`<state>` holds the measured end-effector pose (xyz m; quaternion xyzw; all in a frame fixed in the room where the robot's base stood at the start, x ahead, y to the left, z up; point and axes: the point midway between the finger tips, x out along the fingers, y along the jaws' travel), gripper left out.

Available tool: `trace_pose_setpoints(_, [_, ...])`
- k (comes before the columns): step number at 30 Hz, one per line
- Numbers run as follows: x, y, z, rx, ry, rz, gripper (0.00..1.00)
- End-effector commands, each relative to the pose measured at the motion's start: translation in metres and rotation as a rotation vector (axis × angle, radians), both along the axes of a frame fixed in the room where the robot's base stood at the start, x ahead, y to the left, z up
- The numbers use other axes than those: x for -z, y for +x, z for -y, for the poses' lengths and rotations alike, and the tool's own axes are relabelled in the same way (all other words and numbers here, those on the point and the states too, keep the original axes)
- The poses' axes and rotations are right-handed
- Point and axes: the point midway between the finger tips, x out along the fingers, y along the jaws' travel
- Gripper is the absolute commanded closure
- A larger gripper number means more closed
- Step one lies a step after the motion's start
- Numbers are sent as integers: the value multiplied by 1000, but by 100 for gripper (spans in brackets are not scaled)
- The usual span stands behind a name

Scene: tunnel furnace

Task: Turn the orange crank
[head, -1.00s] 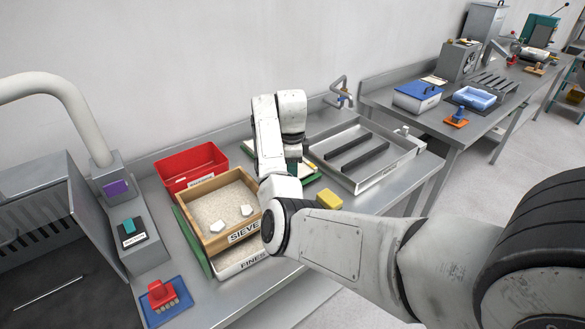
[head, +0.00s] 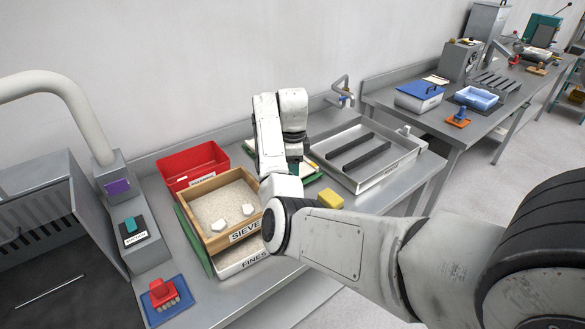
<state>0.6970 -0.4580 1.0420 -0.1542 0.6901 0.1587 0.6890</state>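I see no clear orange crank in the head view; it may be hidden behind my arm. My arm reaches in from the right, bends above the front of the bench and rises to its wrist near the wall. My gripper's fingers do not show. A wooden box marked SIEVE (head: 218,206), holding pale grit and white lumps, stands just left of my arm. A white tray marked FINES (head: 247,259) sits under it.
A red bin (head: 193,168) stands behind the sieve, and a red-handled brush (head: 163,294) lies front left. A yellow block (head: 330,199) and a metal sink tray (head: 372,174) are right of my arm. A second bench holds a blue-lidded box (head: 419,95).

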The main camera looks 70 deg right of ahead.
Motion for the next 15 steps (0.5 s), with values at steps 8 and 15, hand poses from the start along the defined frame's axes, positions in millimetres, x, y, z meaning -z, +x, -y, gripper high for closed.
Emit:
trace_pose_setpoints(8, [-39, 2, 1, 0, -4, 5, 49])
trace_pose_setpoints(15, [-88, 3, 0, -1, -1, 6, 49])
